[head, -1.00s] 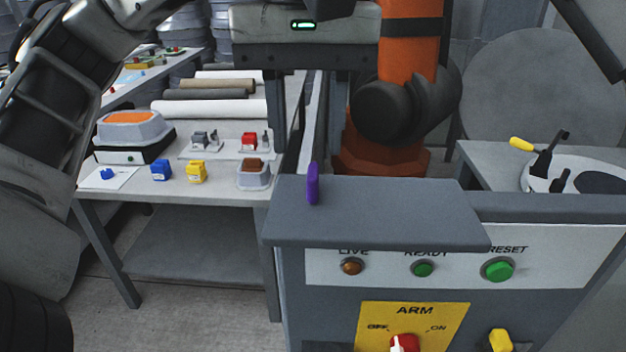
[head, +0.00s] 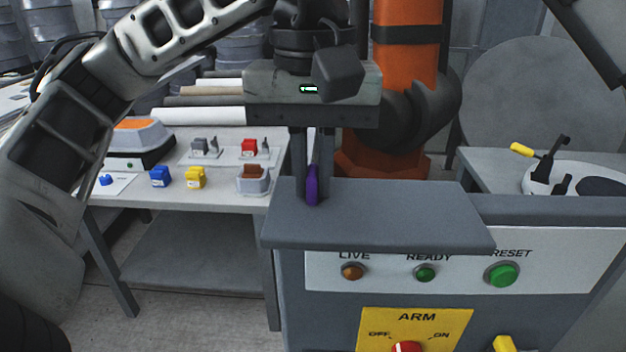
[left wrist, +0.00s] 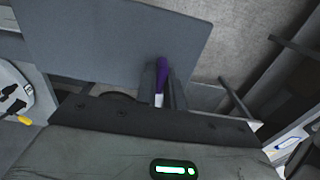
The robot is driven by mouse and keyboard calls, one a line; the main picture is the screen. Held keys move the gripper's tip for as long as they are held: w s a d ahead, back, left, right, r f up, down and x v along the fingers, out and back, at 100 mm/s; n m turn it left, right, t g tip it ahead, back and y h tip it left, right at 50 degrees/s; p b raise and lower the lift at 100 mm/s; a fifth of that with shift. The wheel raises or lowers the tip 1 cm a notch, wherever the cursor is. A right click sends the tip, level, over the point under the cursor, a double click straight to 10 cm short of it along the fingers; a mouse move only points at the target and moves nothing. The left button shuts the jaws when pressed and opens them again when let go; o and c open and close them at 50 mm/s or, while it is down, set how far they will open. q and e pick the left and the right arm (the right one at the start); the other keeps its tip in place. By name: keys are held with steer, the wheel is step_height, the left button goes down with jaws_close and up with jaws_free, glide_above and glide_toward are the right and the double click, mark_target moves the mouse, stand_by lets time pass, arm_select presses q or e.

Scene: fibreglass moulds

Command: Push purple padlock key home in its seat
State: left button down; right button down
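The purple padlock key (head: 312,188) stands upright, seen edge-on, near the left end of the grey console top (head: 400,215). My left gripper (head: 313,190) reaches down from above with one finger on each side of the key, closed in against it. In the left wrist view the key (left wrist: 162,75) shows between the two dark fingers (left wrist: 161,85), with a pale patch below the purple part. The key's lower end and its seat are hidden, so I cannot tell how deep it sits.
The console front has LIVE, READY and RESET buttons (head: 502,274) and a yellow ARM panel (head: 455,325) with a red knob. An orange robot arm (head: 405,70) stands close behind. A side table (head: 225,200) at left holds small padlocks and trays. The console top's right part is clear.

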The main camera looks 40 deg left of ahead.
mark_target(314, 169)
arm_select(q)
steer(key=shift+r, duration=0.1)
steer(key=shift+r, duration=0.25)
step_height(314, 169, up, 2)
steer(key=shift+r+p, duration=0.15)
steer(key=shift+p, duration=0.2)
steer(key=s+d+r, duration=0.8)
steer(key=d+r, duration=0.2)
steer(key=d, duration=0.1)
steer(key=shift+s, duration=0.2)
steer(key=shift+d, duration=0.1)
